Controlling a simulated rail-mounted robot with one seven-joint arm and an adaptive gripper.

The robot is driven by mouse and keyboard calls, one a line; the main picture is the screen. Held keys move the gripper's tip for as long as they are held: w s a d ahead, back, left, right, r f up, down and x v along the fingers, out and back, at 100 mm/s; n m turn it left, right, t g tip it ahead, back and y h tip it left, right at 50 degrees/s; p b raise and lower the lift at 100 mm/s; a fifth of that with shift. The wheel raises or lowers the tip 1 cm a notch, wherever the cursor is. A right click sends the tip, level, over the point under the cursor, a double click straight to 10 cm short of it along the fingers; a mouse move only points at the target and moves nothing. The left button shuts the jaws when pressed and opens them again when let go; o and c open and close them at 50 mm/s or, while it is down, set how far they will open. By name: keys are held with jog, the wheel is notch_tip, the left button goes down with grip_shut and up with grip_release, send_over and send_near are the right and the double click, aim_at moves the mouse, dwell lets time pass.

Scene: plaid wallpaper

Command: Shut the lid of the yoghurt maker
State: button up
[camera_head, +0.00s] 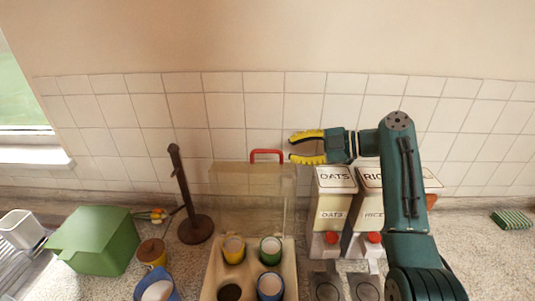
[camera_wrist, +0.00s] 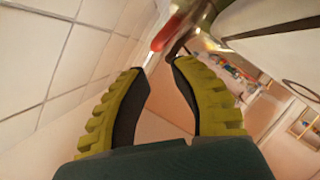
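The yoghurt maker (camera_head: 214,268) is a beige box on the counter with several cups in it. Its see-through lid (camera_head: 225,205) stands raised and upright at the back. A red handle (camera_head: 266,152) sits on the lid's top edge. My gripper (camera_head: 293,148), with yellow-green ridged fingers, is open, points left and is just right of the handle. In the wrist view the fingers are spread with nothing between them, and the red handle (camera_wrist: 168,32) shows blurred beyond the tips. I cannot tell the exact depth between gripper and handle.
OATS (camera_head: 335,182) and RICE (camera_head: 373,182) dispensers stand right of the yoghurt maker, below my arm. A dark upright stand (camera_head: 195,228), a green box (camera_head: 98,240) and a blue cup (camera_head: 150,287) are to its left. The tiled wall (camera_head: 230,110) is close behind.

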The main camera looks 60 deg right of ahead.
aim_at(270, 151)
jog(key=x, duration=0.7)
jog(key=shift+w+f, duration=0.15)
jog(key=shift+w, duration=0.25)
grip_shut()
